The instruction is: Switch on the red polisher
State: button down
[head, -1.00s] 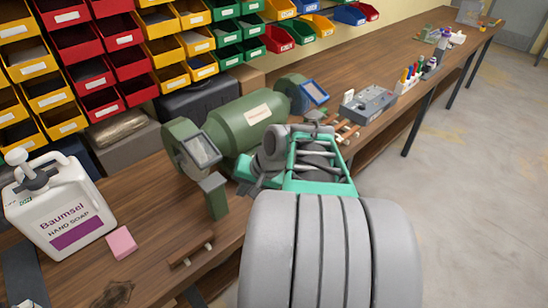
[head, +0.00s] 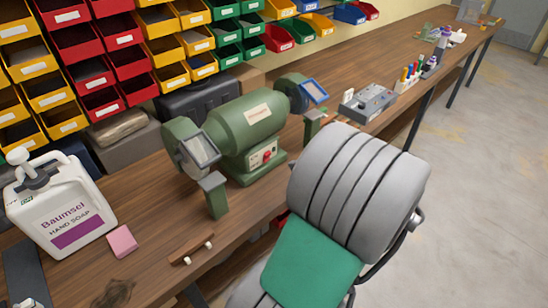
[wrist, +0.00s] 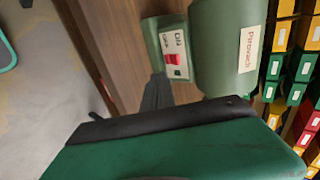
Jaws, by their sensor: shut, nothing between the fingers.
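The polisher (head: 250,125) is a green bench machine with a wheel guard at each end; no red polisher shows. Its front panel carries a red switch (head: 267,156), in plain sight in the head view. In the wrist view, turned sideways, the green body (wrist: 225,50) and the red switch (wrist: 172,66) are close by. My gripper's dark fingers (wrist: 157,93) are shut and empty, just below the switch panel in that picture. I cannot tell whether they touch it. In the head view my arm hides the gripper. Whether the switch is on is unclear.
The wooden bench (head: 150,180) holds a soap jug (head: 62,208), a pink block (head: 122,240) and a small wooden piece with pegs (head: 191,249) left of the polisher. A grey device (head: 367,103) stands farther right. Bins line the back. The floor at right is clear.

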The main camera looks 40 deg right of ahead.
aim_at(266, 158)
jog(key=shift+w+a+f+p, duration=0.15)
jog(key=shift+w+f, duration=0.45)
jog(key=shift+w, duration=1)
jog(key=shift+w+d+f+p, duration=0.15)
jog(key=shift+w+f, duration=0.4)
jog(key=shift+w, duration=1.05)
jog(key=shift+w+a+f+p, duration=0.2)
jog(key=shift+w+f, duration=0.4)
jog(key=shift+w, duration=1)
